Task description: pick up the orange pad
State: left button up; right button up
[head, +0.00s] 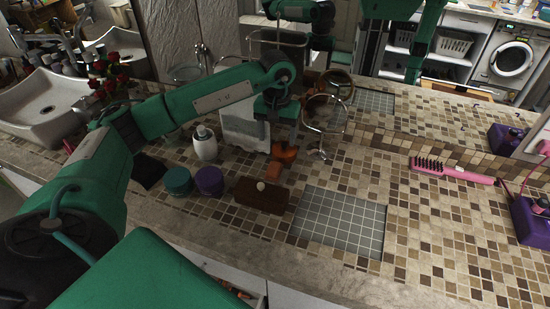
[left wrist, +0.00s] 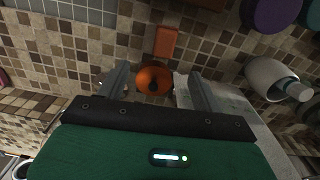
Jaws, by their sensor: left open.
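A flat orange pad (head: 273,172) lies on the tiled counter just behind a brown box. In the left wrist view the orange pad (left wrist: 165,43) shows as a small rectangle ahead of my fingers. A rounder orange object with a dark middle (left wrist: 153,80) sits between the fingers in that view; it also shows below the gripper in the head view (head: 286,152). My left gripper (head: 282,135) is open above this rounder object, pointing down. In the left wrist view the two fingers (left wrist: 158,80) stand apart on either side of it. My right gripper is not in view.
The brown box (head: 262,200), a purple jar (head: 210,181), a teal jar (head: 177,181) and a white bottle (head: 205,146) stand nearby. A round stand mirror (head: 325,113) is right of the gripper. A grey grid mat (head: 340,222) is bare. A pink brush (head: 455,171) lies right.

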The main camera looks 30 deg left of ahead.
aim_at(274, 169)
pick_arm(q)
notch_tip(274, 169, down, 4)
jog(key=shift+s+a+r+p, duration=0.1)
jog(key=shift+s+p, duration=0.05)
jog(key=shift+p, duration=0.55)
notch_tip(274, 169, down, 4)
jog(key=shift+r+p, duration=0.1)
jog(key=shift+p, duration=0.3)
jog(key=shift+f, duration=0.45)
jog(key=f+p, duration=0.2)
jog(key=f, duration=0.2)
jog(key=shift+s+a+p, duration=0.1)
jog(key=shift+a+p, duration=0.25)
jog(key=shift+p, duration=0.05)
jog(key=shift+f, duration=0.45)
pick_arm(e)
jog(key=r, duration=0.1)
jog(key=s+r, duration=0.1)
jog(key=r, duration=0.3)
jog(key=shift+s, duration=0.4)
pick_arm(q)
jog(key=shift+c, duration=0.5)
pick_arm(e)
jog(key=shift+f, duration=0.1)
pick_arm(q)
jog(key=c, duration=1)
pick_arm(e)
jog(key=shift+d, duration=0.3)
